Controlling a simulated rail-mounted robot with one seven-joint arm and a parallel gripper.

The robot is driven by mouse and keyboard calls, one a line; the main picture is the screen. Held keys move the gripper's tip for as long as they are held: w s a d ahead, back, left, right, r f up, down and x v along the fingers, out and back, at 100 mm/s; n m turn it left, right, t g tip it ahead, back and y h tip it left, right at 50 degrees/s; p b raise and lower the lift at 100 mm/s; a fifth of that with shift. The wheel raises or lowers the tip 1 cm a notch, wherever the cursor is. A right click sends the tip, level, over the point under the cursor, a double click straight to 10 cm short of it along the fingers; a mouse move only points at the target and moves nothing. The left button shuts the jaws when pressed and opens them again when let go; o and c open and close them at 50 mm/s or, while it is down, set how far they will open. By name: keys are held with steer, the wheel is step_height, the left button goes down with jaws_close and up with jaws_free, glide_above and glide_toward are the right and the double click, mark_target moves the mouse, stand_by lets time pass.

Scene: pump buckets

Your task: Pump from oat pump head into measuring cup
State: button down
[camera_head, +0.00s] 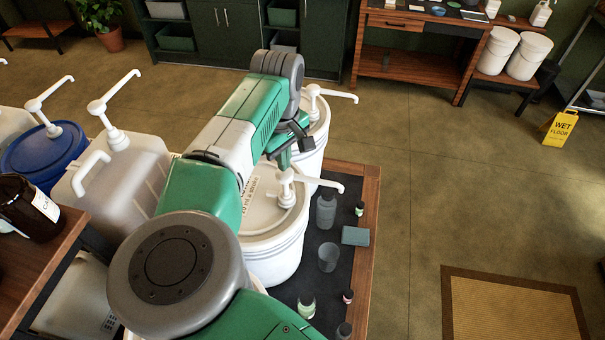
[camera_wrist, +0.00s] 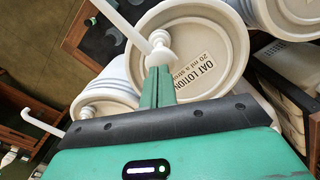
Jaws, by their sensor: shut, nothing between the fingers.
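The oat pump head (camera_head: 287,178) is white and stands on a white bucket lid, its spout pointing right over the dark mat. In the wrist view the oat pump head (camera_wrist: 160,50) rises from a lid marked "OAT LOTION 20 ml a stroke". My gripper (camera_head: 284,157) is shut and empty; its green fingertips (camera_wrist: 159,70) are at the pump head, and I cannot tell whether they touch it. A clear grey cup (camera_head: 328,258), likely the measuring cup, stands on the mat in front of the bucket. Its contents cannot be made out.
Another white pump bucket (camera_head: 314,112) stands just behind. A grey bottle (camera_head: 326,210), a small grey block (camera_head: 355,236) and several small bottles stand on the mat (camera_head: 312,275). A large translucent jug (camera_head: 130,165) and a blue-lidded pump bucket (camera_head: 45,150) stand left.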

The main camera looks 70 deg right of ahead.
mark_target(285, 177)
stand_by(0.6)
steer(key=shift+f+b, duration=1.85)
steer(key=shift+f, duration=1.15)
steer(key=shift+r+p, duration=1.6)
steer(key=shift+r, duration=1.25)
step_height(285, 177, up, 5)
steer(key=p, duration=0.3)
steer(key=shift+r, duration=0.1)
